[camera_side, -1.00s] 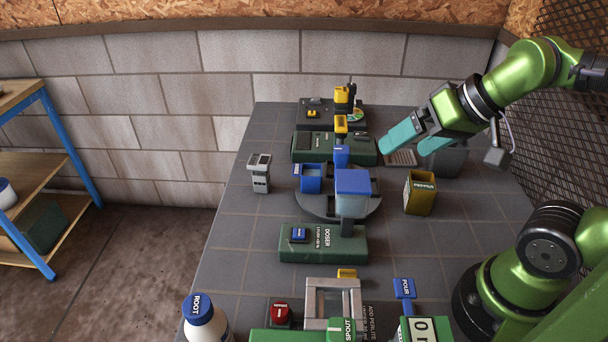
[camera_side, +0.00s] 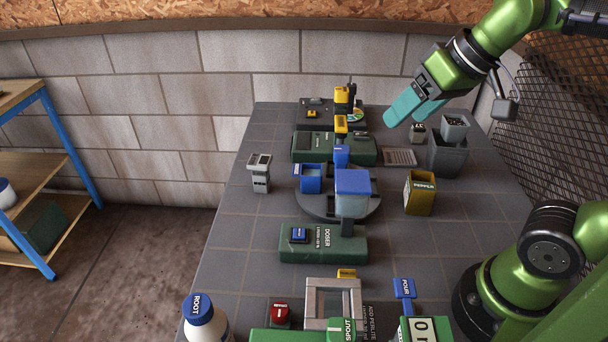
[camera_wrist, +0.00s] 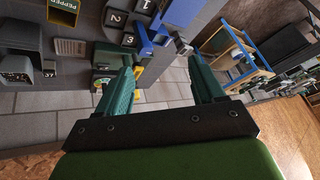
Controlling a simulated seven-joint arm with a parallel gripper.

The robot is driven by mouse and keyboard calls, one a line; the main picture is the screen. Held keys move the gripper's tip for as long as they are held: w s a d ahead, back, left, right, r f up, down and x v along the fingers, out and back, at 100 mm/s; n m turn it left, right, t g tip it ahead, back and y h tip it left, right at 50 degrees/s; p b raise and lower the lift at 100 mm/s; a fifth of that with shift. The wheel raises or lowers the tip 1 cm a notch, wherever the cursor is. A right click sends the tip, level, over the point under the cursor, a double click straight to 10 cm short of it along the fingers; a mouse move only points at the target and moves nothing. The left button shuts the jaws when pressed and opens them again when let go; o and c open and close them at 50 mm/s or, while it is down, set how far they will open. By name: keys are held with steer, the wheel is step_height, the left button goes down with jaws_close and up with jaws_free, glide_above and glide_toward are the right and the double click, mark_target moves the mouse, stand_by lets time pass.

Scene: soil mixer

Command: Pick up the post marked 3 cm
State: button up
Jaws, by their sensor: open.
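A small dark post (camera_side: 418,132) with a light label stands near the back right of the table, beside a grey pot. It also shows in the wrist view (camera_wrist: 49,70) at the left, where its label is too small to read surely. My gripper (camera_side: 404,116) is raised above the back right of the table, up and left of the post in the side view. Its teal fingers are apart and nothing is between them. In the wrist view my gripper (camera_wrist: 160,68) is open, with the post outside the fingers to the left.
A grey pot (camera_side: 456,127) sits on a dark bin (camera_side: 447,158) right of the post. A grey slotted plate (camera_side: 400,157) lies in front. A yellow-brown pepper box (camera_side: 420,193), a blue-lidded container (camera_side: 352,193) and a green doser (camera_side: 323,243) stand nearer.

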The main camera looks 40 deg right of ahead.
mark_target(260, 177)
steer(key=w+f+n+g+h, duration=0.25)
steer(key=w+n+h, duration=0.65)
steer(key=w+n, duration=0.75)
steer(key=w+a+r+n+t+h, duration=0.1)
steer(key=w+a+n+t+h, duration=0.3)
steer(key=a, duration=0.4)
steer(key=w+a+r+n+t+h, duration=0.1)
steer(key=w+a+n+t+h, duration=0.2)
steer(key=a+n, duration=0.4)
steer(key=shift+t+y, duration=0.3)
steer(key=shift+t, duration=0.15)
steer(key=f, duration=0.8)
steer(key=a+f, duration=0.1)
steer(key=f, duration=0.8)
steer(key=w+f, duration=0.1)
steer(key=f, duration=0.7)
steer(key=shift+a+f, duration=0.15)
steer(key=shift+a, duration=0.2)
steer(key=x, duration=0.4)
steer(key=f+x, duration=0.1)
steer(key=x, duration=0.1)
steer(key=shift+w+d, duration=0.1)
steer(key=shift+x, duration=2.85)
